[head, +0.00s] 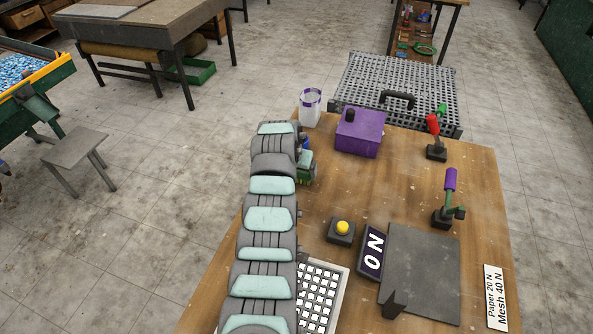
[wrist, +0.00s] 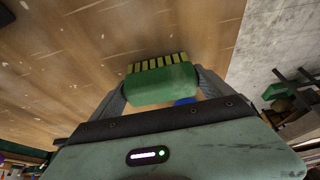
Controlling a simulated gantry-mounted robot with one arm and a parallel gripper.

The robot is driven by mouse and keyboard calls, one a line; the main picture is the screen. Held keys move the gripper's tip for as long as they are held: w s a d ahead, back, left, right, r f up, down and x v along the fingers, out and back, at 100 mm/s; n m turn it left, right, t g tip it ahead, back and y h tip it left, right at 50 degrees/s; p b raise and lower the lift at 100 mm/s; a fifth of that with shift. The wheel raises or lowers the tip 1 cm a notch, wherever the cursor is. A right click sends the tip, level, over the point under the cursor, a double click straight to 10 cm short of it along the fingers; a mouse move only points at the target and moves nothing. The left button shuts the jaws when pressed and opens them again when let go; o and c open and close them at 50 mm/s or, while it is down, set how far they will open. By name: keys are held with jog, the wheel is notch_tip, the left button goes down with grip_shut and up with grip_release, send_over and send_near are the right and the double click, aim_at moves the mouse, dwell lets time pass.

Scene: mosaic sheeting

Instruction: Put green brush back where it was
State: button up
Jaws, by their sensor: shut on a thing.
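The green brush (wrist: 162,86) has a green block body and pale yellow bristles pointing away from my gripper in the wrist view. My gripper (wrist: 160,80) is shut on the brush body, with a grey finger on each side. In the head view the green brush (head: 307,169) shows just right of my arm, near the left edge of the wooden table. My arm hides much of the gripper there. I cannot tell whether the bristles touch the table.
Two handled tools stand at right. Bare wood lies right of the brush.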

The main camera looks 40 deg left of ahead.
jog(key=shift+f, duration=0.1)
jog(key=shift+f, duration=0.1)
jog(key=o, duration=1.2)
jog(key=shift+c, duration=0.2)
jog(key=shift+r, duration=0.4)
jog(key=v, duration=1.1)
jog(key=shift+r, duration=0.2)
jog(key=shift+s, duration=0.1)
